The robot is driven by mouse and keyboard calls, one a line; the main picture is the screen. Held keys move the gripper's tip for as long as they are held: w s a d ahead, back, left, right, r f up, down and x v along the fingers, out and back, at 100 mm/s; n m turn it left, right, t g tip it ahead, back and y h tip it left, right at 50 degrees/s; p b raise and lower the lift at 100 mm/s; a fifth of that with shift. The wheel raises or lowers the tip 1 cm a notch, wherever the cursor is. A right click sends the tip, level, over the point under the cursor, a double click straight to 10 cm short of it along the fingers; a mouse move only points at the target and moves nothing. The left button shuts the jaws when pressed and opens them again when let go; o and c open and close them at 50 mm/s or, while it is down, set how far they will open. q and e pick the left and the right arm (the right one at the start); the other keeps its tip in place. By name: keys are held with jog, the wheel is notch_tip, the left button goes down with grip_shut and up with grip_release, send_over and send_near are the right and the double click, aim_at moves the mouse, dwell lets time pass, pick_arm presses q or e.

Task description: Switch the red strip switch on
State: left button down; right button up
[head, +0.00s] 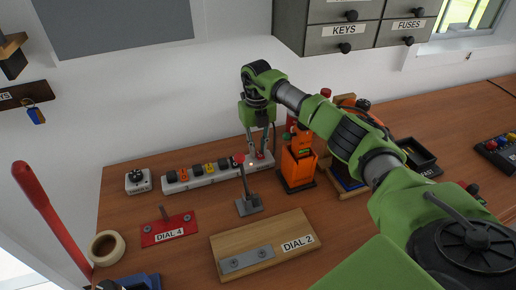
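A white power strip (203,180) lies along the back of the wooden bench, against the wall, with several plugs in it. A small red switch (260,156) shows at its right end, partly hidden by my gripper. My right gripper (262,152) points down over that end, its two fingers apart on either side of the red switch. I see nothing held between them. I cannot tell whether a finger touches the switch, or which way it is tipped. My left gripper is not in view.
A lever with a red knob (240,158) stands just in front of the strip. An orange device (297,165) stands close right of my gripper. A red Dial 4 plate (168,229) and a wooden Dial 2 board (222,245) lie in front. Drawers (345,33) hang above.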

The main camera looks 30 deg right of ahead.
jog(key=o, duration=0.3)
jog(key=shift+r, duration=0.1)
jog(key=r, duration=1.2)
jog(key=shift+w, duration=0.25)
jog(key=shift+f, duration=0.1)
